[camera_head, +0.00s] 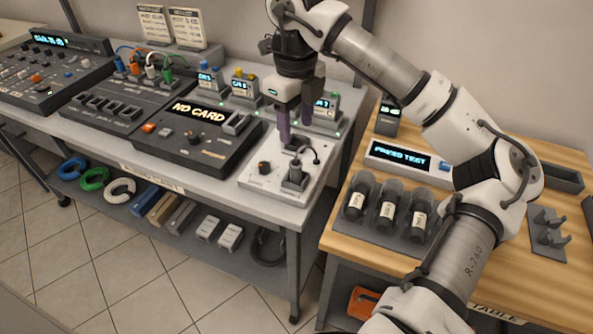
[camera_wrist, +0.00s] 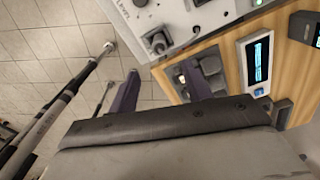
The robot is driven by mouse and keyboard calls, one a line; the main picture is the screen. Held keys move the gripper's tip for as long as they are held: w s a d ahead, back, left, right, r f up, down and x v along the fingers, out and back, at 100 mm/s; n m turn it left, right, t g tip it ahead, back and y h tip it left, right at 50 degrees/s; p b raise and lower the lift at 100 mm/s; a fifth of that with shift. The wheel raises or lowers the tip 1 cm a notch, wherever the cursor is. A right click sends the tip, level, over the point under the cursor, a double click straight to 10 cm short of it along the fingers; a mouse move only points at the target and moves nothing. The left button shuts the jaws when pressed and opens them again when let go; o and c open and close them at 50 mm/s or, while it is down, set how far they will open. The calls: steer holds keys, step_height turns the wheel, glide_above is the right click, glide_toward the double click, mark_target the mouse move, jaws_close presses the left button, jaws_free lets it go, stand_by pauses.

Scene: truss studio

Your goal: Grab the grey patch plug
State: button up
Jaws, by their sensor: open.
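A dark grey plug (camera_head: 295,173) stands upright in a socket on the pale panel (camera_head: 262,182) at the right end of the desk. A dark cable loops from it behind to the right. It also shows near the top of the wrist view (camera_wrist: 157,42). My gripper (camera_head: 296,122) is open and empty, its two purple-grey fingers pointing down above the back of that panel. In the wrist view the fingers (camera_wrist: 160,72) are apart, with the plug ahead of the gap between them. I see no contact with the plug.
Several coloured plugs with cables (camera_head: 150,68) stand at the back left. A black "NO CARD" console (camera_head: 203,135) lies left of the panel. Small display boxes (camera_head: 243,86) line the back. The wooden table (camera_head: 480,262) at right holds dark cylinders (camera_head: 388,210).

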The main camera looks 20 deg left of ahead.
mark_target(296, 163)
step_height(296, 163, down, 7)
steer(key=shift+s+r+p, duration=0.1)
steer(key=shift+r+p, duration=0.1)
steer(key=shift+p, duration=0.1)
steer(key=shift+f+p, duration=0.85)
steer(key=shift+f, duration=1.85)
steer(key=c, duration=1.1)
steer(key=shift+o, duration=0.2)
steer(key=shift+r, duration=0.15)
